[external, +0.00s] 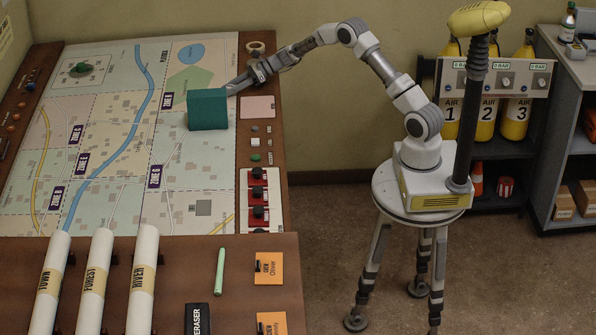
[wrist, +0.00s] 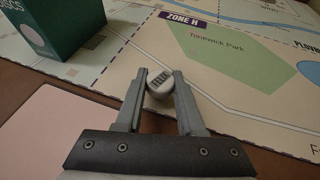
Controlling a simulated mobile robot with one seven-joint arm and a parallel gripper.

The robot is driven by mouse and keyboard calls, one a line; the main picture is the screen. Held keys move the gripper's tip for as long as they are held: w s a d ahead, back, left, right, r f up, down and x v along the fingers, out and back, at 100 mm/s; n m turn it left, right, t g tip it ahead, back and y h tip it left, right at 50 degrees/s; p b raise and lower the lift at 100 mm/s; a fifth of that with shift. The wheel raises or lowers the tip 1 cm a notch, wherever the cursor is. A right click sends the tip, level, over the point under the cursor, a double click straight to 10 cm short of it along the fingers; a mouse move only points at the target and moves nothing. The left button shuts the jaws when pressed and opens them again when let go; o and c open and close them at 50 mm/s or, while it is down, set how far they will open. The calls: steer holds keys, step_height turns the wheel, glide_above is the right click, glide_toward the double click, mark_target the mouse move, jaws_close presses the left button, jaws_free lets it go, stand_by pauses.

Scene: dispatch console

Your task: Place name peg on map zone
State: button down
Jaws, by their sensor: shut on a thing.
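In the external view my gripper (external: 232,88) is at the map's (external: 190,210) right edge, behind a teal box that partly hides the fingertips. The peg is hidden there.
The teal box (external: 208,110) stands upright on the map's right edge, left of my gripper in the wrist view (wrist: 60,28). A pink panel (external: 257,107), small loose pieces and red switches (external: 259,195) line the console's right strip. Rolled maps (external: 143,280) lie in front.

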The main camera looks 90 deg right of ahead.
steer(key=shift+r, duration=0.1)
steer(key=c, duration=0.5)
jaws_free()
steer(key=shift+r, duration=0.15)
steer(key=p+v, duration=0.1)
steer(key=v, duration=1.1)
steer(key=shift+p, duration=0.35)
